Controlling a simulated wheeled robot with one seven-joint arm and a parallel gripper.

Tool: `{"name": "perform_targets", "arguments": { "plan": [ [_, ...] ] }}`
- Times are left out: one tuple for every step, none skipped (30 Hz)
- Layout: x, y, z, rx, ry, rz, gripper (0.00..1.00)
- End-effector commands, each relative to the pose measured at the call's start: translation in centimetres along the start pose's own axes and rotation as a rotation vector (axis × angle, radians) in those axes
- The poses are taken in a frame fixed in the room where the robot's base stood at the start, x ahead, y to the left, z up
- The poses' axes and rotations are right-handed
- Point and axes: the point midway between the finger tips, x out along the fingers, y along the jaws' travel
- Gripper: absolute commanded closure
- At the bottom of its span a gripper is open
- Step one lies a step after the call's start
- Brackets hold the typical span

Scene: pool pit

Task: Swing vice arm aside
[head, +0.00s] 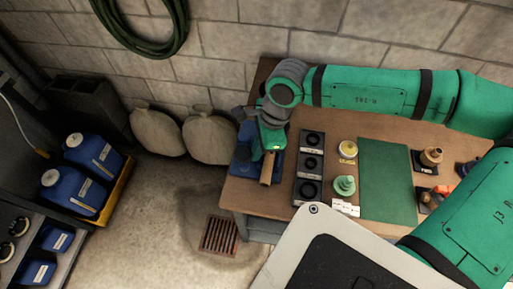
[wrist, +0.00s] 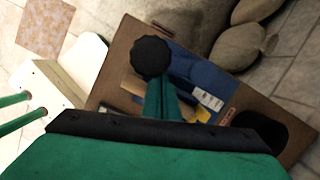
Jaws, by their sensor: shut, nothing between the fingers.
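A blue vice (head: 243,152) sits at the left end of the wooden workbench (head: 240,193); its blue body also shows in the wrist view (wrist: 205,72). My green gripper (head: 270,146) is over the vice, shut and empty, and hides much of it. A tan bar (head: 266,170) sticks out below the gripper toward the bench's front edge; I cannot tell whether they touch. In the wrist view a round black knob (wrist: 151,56) stands in front of the vice. The vice's swinging arm cannot be told apart clearly.
A black tray with round wells (head: 309,167) stands right of the vice, then a yellow-topped tin (head: 347,149), a pale green piece (head: 344,185) and a green mat (head: 386,180). Stuffed sacks (head: 208,135) lean against the wall left of the bench. The floor has a drain grate (head: 219,235).

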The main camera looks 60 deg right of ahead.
Motion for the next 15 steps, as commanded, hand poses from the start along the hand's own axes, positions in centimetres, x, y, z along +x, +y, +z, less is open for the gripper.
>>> {"name": "perform_targets", "arguments": {
  "plan": [
    [0.03, 0.11, 0.17, 0.000, 0.000, 0.000, 1.00],
    [0.05, 0.15, 0.25, 0.001, 0.000, 0.000, 1.00],
    [0.08, 0.19, 0.36, 0.001, 0.000, 0.000, 1.00],
    [0.10, 0.22, 0.43, 0.001, 0.000, 0.000, 1.00],
    [0.12, 0.25, 0.51, 0.001, 0.000, -0.001, 1.00],
    [0.14, 0.27, 0.60, 0.001, 0.000, -0.001, 1.00],
    [0.16, 0.29, 0.66, 0.001, 0.000, -0.001, 1.00],
    [0.17, 0.30, 0.72, 0.002, 0.000, -0.001, 1.00],
    [0.19, 0.32, 0.79, 0.002, 0.000, -0.001, 1.00],
    [0.20, 0.33, 0.84, 0.002, 0.000, -0.001, 1.00],
    [0.21, 0.34, 0.88, 0.003, 0.001, -0.001, 1.00],
    [0.23, 0.35, 0.94, 0.003, 0.001, -0.001, 1.00],
    [0.23, 0.35, 0.97, 0.003, 0.001, -0.001, 1.00],
    [0.24, 0.36, 1.00, 0.003, 0.001, -0.001, 1.00],
    [0.25, 0.36, 1.04, 0.003, 0.000, -0.001, 1.00]
  ]
}}
